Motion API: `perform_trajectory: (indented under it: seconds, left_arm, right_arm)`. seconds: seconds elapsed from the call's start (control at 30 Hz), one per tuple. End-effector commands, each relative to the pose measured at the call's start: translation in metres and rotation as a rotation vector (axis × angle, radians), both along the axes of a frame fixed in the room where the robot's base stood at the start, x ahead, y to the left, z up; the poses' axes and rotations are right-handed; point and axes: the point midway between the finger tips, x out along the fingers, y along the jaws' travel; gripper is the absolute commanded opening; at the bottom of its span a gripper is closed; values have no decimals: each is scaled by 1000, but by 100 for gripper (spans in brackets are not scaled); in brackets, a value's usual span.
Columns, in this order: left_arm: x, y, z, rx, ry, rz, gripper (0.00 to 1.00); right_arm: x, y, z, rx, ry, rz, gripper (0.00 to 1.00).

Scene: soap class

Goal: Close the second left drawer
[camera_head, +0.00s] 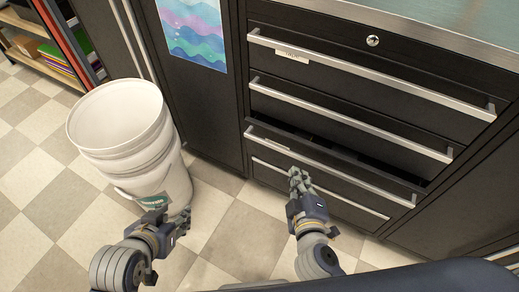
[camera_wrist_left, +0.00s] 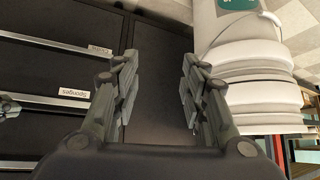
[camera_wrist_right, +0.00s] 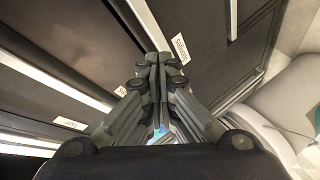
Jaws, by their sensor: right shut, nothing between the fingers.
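A black cabinet with stacked drawers and long silver handles stands ahead in the head view. The drawer third from the top (camera_head: 383,187) stands partly open, with a dark gap above its front edge. The other drawers look shut. My right gripper (camera_head: 297,174) is shut and empty, close in front of the open drawer's left part; I cannot tell whether it touches. Its closed fingers show in the right wrist view (camera_wrist_right: 158,62) beside a white label. My left gripper (camera_head: 168,218) is open and empty, low near the bucket; its spread fingers show in the left wrist view (camera_wrist_left: 158,88).
A white bucket (camera_head: 115,115) stands on the checkered floor left of the drawers, close to my left gripper. A tall dark cabinet door with a wavy coloured poster (camera_head: 193,32) is behind it. A shelf (camera_head: 38,60) is at far left. Floor before the drawers is clear.

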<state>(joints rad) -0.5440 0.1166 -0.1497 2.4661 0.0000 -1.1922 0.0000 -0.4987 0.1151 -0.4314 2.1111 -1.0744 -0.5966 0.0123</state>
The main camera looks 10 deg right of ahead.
Motion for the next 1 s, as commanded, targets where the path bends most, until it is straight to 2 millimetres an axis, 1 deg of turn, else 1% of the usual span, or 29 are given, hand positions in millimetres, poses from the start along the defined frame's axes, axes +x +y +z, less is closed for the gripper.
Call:
perform_trajectory:
  seconds: [0.03, 0.1, 0.2, 0.3, 0.4, 0.47, 0.57, 0.67, 0.8, 0.9, 1.0]
  left_arm:
    - [-2, 1, 0, 3, 9, 2, 40]
    - [-3, 2, -1, 4, 16, 2, 40]
    - [-5, 2, -2, 6, 23, 3, 40]
    - [-6, 3, -2, 7, 31, 4, 40]
    - [-7, 3, -3, 8, 37, 4, 40]
    - [-8, 3, -3, 10, 43, 5, 40]
    - [-20, 8, -9, 23, 97, 11, 40]
    - [-35, 13, -15, 38, 170, 17, 40]
    - [-58, 20, -23, 59, 271, 24, 40]
    - [-70, 23, -26, 69, 323, 28, 40]
    - [-75, 25, -27, 74, 348, 29, 40]
  right_arm:
    - [0, 17, 0, -78, -32, 63, 0]
    - [-2, 40, -1, -174, -77, 146, 0]
    - [-7, 69, -2, -282, -125, 249, 0]
    - [-12, 88, -4, -353, -156, 318, 0]
    - [-14, 99, -5, -387, -172, 354, 0]
    - [-11, 102, -5, -396, -177, 361, 0]
    - [-2, 104, -6, -398, -178, 362, 0]
    - [14, 107, -7, -397, -180, 360, 0]
    - [43, 112, -11, -397, -179, 359, 0]
    - [64, 116, -14, -396, -179, 359, 0]
    - [82, 120, -17, -396, -178, 360, 0]
